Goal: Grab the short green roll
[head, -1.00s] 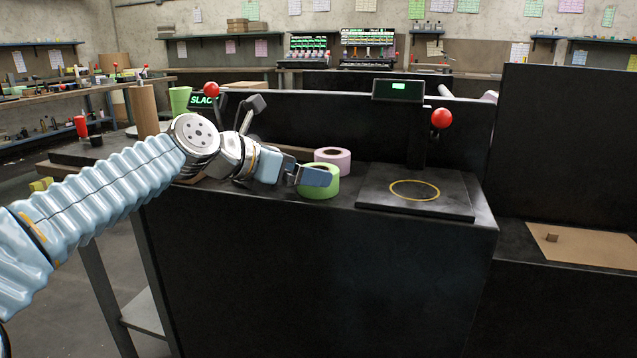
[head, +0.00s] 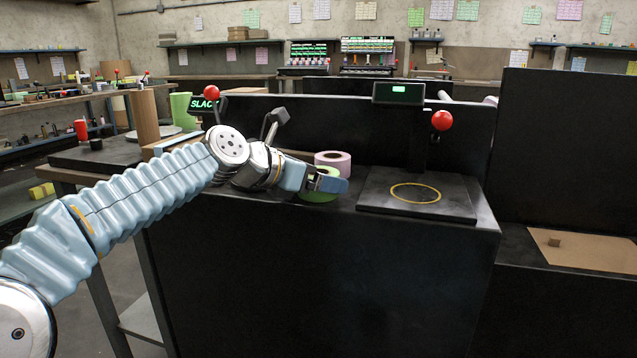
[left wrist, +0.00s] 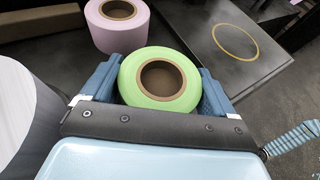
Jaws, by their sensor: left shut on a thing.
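The short green roll (left wrist: 133,92) has a brown core and stands on its flat end on the black counter. In the left wrist view it sits between the two blue fingers of my left gripper (left wrist: 158,82), which is shut on its sides. In the head view the green roll (head: 319,197) shows only in part, behind the fingers of my left gripper (head: 318,182). My right gripper is not in either view.
A pink roll (head: 333,160) stands just behind the green one and also shows in the left wrist view (left wrist: 118,25). To the right is a black plate (head: 455,206) with a yellow ring. A red ball knob (head: 442,121) rises behind it. A taller green roll (head: 181,111) stands at left.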

